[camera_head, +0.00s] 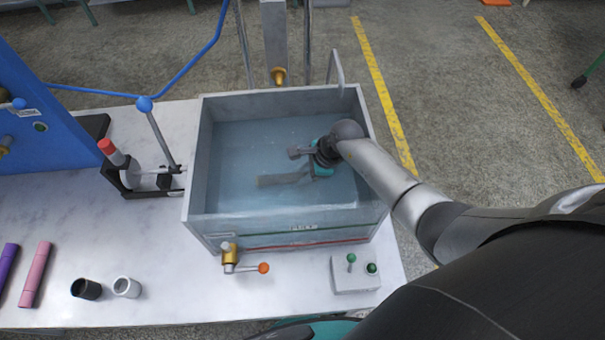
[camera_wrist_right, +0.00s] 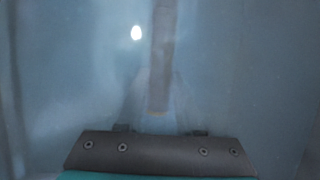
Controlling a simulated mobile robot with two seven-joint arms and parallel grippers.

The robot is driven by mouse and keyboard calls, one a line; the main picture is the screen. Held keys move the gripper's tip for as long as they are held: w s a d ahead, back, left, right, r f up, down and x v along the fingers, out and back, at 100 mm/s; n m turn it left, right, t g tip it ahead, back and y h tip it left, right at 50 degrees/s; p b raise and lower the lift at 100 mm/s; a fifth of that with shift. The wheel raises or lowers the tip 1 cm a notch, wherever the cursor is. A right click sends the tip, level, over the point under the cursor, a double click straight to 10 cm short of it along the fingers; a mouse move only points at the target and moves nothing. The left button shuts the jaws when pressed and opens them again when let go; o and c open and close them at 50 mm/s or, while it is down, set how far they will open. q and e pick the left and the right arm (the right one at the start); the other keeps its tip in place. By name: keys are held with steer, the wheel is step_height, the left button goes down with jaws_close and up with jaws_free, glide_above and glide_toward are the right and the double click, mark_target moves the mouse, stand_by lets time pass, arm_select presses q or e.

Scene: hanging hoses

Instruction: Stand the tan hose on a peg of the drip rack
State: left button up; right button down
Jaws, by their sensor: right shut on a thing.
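My right gripper (camera_head: 308,168) reaches down into the grey water tank (camera_head: 203,150). It is shut on the tan hose (camera_head: 282,180), which looks grey-brown through the water and points left from the fingers. In the right wrist view the hose (camera_wrist_right: 162,55) runs straight up the picture, with a tan end (camera_wrist_right: 157,113) close to the gripper (camera_wrist_right: 158,128). The fingertips are dim there, and their contact with the hose is hard to make out. I cannot pick out the drip rack or its pegs for certain. My left gripper is not in view.
A black stand with a red-capped piece (camera_head: 113,152) is left of the tank. A brass valve (camera_head: 229,255) and a switch box (camera_head: 354,275) are at its front. Tank walls surround my gripper.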

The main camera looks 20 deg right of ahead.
steer(key=shift+f, duration=0.15)
steer(key=c, duration=0.8)
jaws_free()
steer(key=shift+c, duration=0.2)
steer(key=shift+r, duration=0.2)
steer(key=shift+d+r, duration=0.1)
steer(key=shift+r, duration=0.2)
steer(key=p+v, duration=0.2)
steer(key=v, duration=0.9)
steer(key=shift+s+r, duration=0.15)
steer(key=shift+s, duration=0.05)
steer(key=shift+d, duration=0.1)
